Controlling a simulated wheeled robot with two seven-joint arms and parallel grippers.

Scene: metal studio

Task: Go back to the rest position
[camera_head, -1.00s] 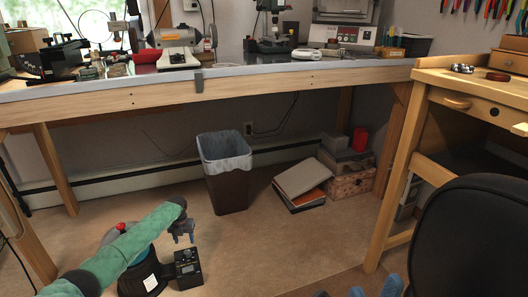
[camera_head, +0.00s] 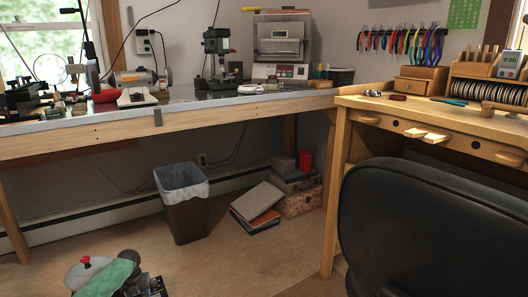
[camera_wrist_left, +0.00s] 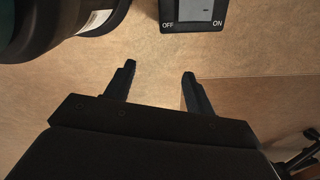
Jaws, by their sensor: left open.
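My left gripper (camera_wrist_left: 159,72) shows in the left wrist view. Its two dark fingers stand apart with nothing between them, above the brown floor (camera_wrist_left: 150,88). My right gripper is in neither view.
A long workbench (camera_head: 220,112) with tools runs along the wall. Under it stand a lined waste bin (camera_head: 186,218) and boxes (camera_head: 300,201). A wooden jeweller's bench (camera_head: 385,112) and a black chair (camera_head: 430,220) fill the right. The floor (camera_head: 235,265) before the bin is clear.

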